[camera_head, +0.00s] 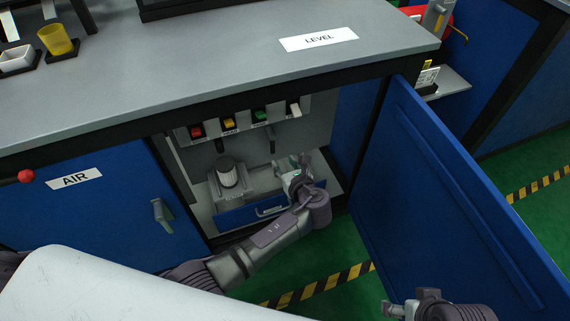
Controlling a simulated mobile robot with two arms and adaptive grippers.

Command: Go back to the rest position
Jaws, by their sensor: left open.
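My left arm comes in from the lower left and reaches into the open cabinet under the counter. My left gripper (297,172) is open at the cabinet's right inner side, above a blue drawer front (240,213) with a light handle. I cannot tell whether it touches anything there. My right gripper (394,308) shows only in part at the bottom edge, outside the open blue door; its jaws are too small to judge.
The open blue door (440,190) stands out on the right, close to my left wrist. Red, yellow and green switches (229,123) line the cabinet's top, with a ribbed cylinder (228,172) below. The grey counter (200,75) is above. Green floor (335,248) with striped tape is clear in front.

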